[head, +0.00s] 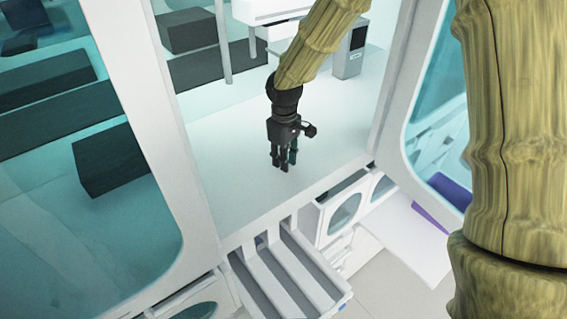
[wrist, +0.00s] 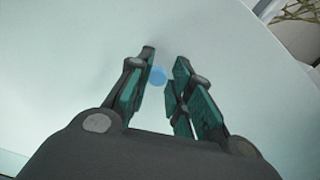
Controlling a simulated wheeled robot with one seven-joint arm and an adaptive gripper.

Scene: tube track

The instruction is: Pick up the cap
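A small round blue cap (wrist: 158,77) shows in the wrist view between the fingertips of my gripper (wrist: 160,74). One dark and teal finger is at its left and two are at its right. The cap fills most of the narrow gap; I cannot tell whether the fingers touch it. In the head view my gripper (head: 284,167) points down with its fingertips low over the white floor of a bay. The cap cannot be made out there.
The white surface (head: 235,175) around my gripper is clear. A white frame post (head: 165,120) stands at left and another (head: 395,80) at right. A dark block (head: 112,160) shows behind glass at left.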

